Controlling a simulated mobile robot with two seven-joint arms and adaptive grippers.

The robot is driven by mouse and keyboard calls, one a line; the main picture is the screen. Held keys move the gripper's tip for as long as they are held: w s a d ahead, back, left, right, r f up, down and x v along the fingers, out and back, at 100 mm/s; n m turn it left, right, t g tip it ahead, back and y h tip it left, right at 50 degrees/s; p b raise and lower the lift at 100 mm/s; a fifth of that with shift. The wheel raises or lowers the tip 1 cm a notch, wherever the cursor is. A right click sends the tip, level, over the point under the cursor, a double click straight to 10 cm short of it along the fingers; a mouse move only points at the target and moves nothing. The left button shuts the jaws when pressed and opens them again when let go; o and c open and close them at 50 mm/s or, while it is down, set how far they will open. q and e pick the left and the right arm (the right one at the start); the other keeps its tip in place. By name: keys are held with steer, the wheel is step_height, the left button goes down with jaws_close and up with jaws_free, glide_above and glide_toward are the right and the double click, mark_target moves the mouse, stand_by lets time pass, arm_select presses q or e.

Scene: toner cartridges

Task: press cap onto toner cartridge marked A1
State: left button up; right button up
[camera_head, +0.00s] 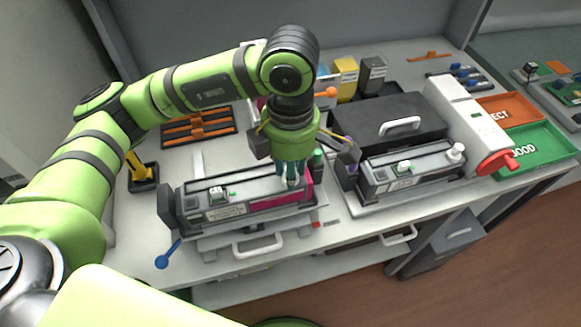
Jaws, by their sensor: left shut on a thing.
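My left gripper (291,176) points down over the right end of a grey and black toner cartridge (240,208) with a magenta end. It is shut on a small whitish cap (291,183), mostly hidden between the fingertips. The cap is at or just above the cartridge's top; I cannot tell if they touch. A second cartridge (410,172) lies to the right, with a white cap (455,150) at its right end. The markings on both cartridges are too small to read, so I cannot tell which is A1. My right gripper is not in view.
An orange tray (513,107) and a green tray (540,148) are at right. Orange racks (198,128) lie behind left. A blue-knobbed lever (162,262) sticks out in front.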

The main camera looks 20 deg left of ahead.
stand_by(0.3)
arm_select(q)
steer(key=o, duration=0.8)
steer(key=shift+o, duration=1.3)
steer(key=shift+r, duration=0.1)
steer(key=shift+r+p, duration=1.65)
steer(key=shift+r, duration=1.75)
